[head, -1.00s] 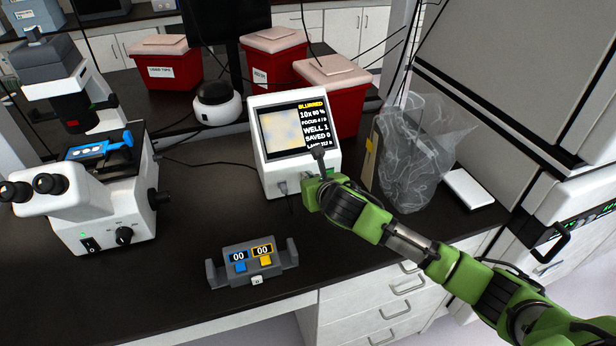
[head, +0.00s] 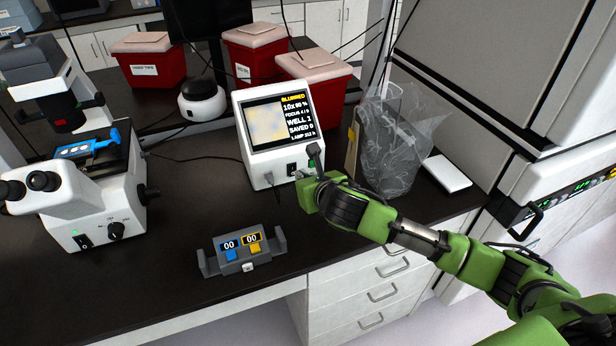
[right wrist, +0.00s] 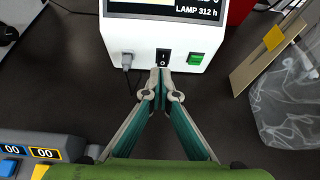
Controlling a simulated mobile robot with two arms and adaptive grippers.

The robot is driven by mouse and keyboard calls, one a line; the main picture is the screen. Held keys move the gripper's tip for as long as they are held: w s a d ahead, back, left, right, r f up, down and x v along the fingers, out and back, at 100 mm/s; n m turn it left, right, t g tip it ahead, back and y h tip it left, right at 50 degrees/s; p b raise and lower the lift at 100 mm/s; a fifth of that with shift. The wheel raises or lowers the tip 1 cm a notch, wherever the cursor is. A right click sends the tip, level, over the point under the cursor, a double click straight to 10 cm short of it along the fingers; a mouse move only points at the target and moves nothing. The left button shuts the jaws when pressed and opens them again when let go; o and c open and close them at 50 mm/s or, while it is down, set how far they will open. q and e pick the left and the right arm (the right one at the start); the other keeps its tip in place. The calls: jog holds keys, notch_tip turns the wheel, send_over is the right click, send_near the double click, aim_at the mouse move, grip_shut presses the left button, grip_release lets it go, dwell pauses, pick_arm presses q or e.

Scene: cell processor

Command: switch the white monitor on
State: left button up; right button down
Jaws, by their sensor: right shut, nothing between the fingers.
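The white monitor (head: 263,161) stands on the dark bench in the middle of the head view. Its screen (head: 270,124) is lit and shows a blurred picture and the word BLURRED. In the right wrist view the monitor's front (right wrist: 143,45) carries a black rocker switch (right wrist: 163,58), a plugged-in cable and a green lit button (right wrist: 195,58). My right gripper (right wrist: 160,72) is shut and empty, its tips just below or at the rocker switch; contact cannot be told. In the head view the right gripper (head: 313,152) is at the monitor's lower right front. My left gripper is not in view.
A microscope (head: 95,195) stands at the left. A grey counter (head: 243,252) with blue and yellow buttons sits near the bench's front edge. A clear bag (head: 395,150) stands right of the monitor. Red bins (head: 310,95) are behind it.

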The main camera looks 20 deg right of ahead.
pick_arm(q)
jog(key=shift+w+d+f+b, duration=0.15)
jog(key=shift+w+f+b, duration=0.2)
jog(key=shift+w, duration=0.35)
pick_arm(e)
jog(key=s+r, duration=0.4)
jog(key=shift+s, duration=0.2)
jog(key=shift+r, duration=0.1)
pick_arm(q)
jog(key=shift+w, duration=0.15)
pick_arm(e)
jog(key=shift+s, duration=0.1)
